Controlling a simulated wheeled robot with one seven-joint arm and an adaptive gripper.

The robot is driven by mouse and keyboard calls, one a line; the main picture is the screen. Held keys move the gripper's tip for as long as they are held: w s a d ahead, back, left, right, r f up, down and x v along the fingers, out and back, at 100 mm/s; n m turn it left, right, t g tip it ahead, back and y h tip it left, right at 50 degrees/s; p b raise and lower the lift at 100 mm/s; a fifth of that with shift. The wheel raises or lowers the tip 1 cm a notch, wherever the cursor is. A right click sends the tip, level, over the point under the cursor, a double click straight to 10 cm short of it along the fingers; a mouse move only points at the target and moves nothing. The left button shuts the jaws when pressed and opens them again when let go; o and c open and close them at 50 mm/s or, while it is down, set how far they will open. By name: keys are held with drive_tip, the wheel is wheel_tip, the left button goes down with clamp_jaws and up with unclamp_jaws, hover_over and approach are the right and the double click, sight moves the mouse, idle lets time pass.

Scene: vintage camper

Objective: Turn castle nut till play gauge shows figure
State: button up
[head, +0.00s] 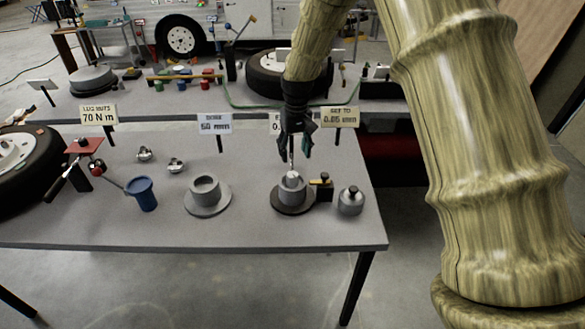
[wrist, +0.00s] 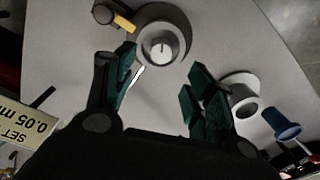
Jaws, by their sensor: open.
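A grey hub (head: 292,192) on a dark round base stands toward the right of the front table. The pale castle nut (head: 292,175) sits at its top centre, and it also shows in the wrist view (wrist: 162,48). A small black and yellow gauge (head: 321,187) stands just right of the hub; its yellow part shows in the wrist view (wrist: 117,17). Its reading is too small to tell. My gripper (head: 293,152) points down above the nut, and in the wrist view (wrist: 163,75) its green-padded fingers are apart with nothing held between them.
A sign (head: 340,117) reads "SET TO 0.05 mm". A lidded grey pot (head: 350,201) stands right of the gauge, near the table edge. A second grey hub (head: 207,196) and a blue cup (head: 142,194) stand to the left. The front strip of the table (head: 250,235) is clear.

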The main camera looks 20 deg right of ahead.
sight(293, 174)
drive_tip(key=f, duration=0.2)
drive_tip(key=f+p, duration=0.1)
drive_tip(key=f, duration=0.2)
drive_tip(key=f+p, duration=0.1)
drive_tip(key=f, duration=0.1)
drive_tip(key=shift+w+a+f, duration=0.1)
drive_tip(key=shift+a+f, duration=0.15)
drive_tip(key=shift+f, duration=0.1)
drive_tip(key=shift+w+f, duration=0.15)
drive_tip(key=shift+f, duration=0.6)
drive_tip(key=c, duration=1)
